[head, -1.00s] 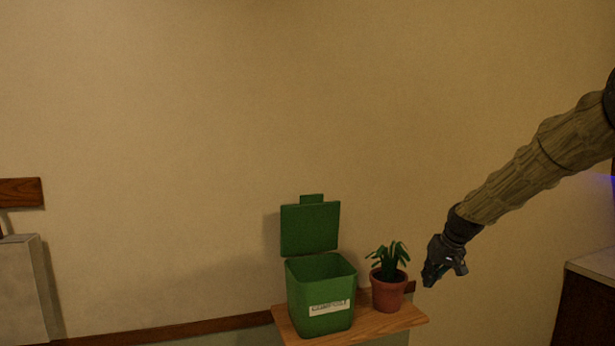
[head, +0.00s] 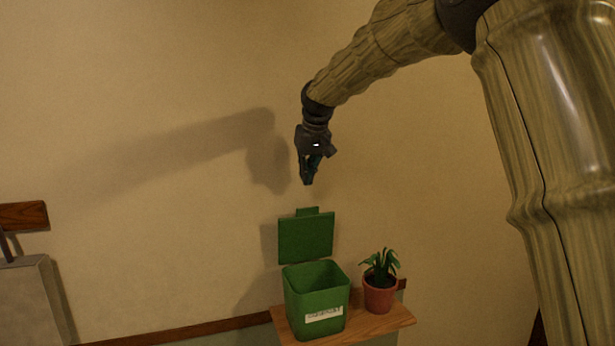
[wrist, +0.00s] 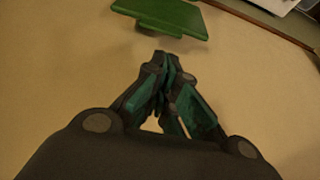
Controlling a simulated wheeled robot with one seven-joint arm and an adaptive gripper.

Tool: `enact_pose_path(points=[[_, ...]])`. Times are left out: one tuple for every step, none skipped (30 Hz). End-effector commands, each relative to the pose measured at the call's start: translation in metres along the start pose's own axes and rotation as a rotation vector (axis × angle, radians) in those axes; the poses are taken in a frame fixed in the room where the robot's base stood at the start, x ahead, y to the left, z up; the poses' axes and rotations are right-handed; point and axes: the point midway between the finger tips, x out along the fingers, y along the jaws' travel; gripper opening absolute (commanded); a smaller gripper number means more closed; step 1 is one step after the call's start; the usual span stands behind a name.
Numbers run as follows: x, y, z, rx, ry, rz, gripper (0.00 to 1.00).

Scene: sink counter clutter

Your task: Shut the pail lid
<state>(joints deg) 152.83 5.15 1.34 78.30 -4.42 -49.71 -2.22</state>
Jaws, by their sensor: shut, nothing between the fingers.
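A green pail (head: 317,299) with a white label stands on a small wooden shelf. Its green lid (head: 306,239) stands open, raised upright at the back of the pail, with a tab on its top edge. My gripper (head: 307,183) is shut and empty, pointing down above the lid and apart from it in the head view. In the wrist view my gripper (wrist: 168,58) has its fingers together, and the green lid (wrist: 165,15) with its tab shows just beyond the fingertips. The pail's inside is only partly visible.
A potted plant (head: 380,284) stands to the right of the pail on the wooden shelf (head: 393,321). The wall (head: 150,120) is close behind. A grey object (head: 30,300) is at the lower left. The air above the pail's opening is clear.

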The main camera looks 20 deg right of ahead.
Motion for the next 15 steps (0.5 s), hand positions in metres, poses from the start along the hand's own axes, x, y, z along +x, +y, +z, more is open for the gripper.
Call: enact_pose_path(points=[[0.006,0.0,0.0,0.0,-0.005,0.0,0.0],[0.01,0.001,0.0,0.001,-0.005,0.0,0.0],[0.016,0.001,0.0,0.001,-0.004,0.0,0.0],[0.021,0.001,-0.001,0.001,-0.004,0.0,0.0],[0.026,0.001,0.0,0.002,-0.005,0.0,0.0],[0.032,0.002,0.0,0.002,-0.004,0.0,0.0],[0.037,0.002,0.0,0.002,-0.004,0.0,0.0],[0.042,0.002,0.0,0.002,-0.004,0.0,0.0],[0.048,0.002,0.0,0.002,-0.004,0.0,0.0],[0.052,0.002,0.0,0.002,-0.004,0.0,0.0],[0.056,0.002,0.0,0.002,-0.004,0.0,0.0],[0.062,0.002,0.0,0.002,-0.003,0.0,0.0],[0.066,0.002,0.0,0.002,-0.003,0.0,0.0],[0.069,0.002,0.0,0.002,-0.003,0.0,0.0],[0.072,0.002,0.0,0.002,-0.003,0.0,0.0]])
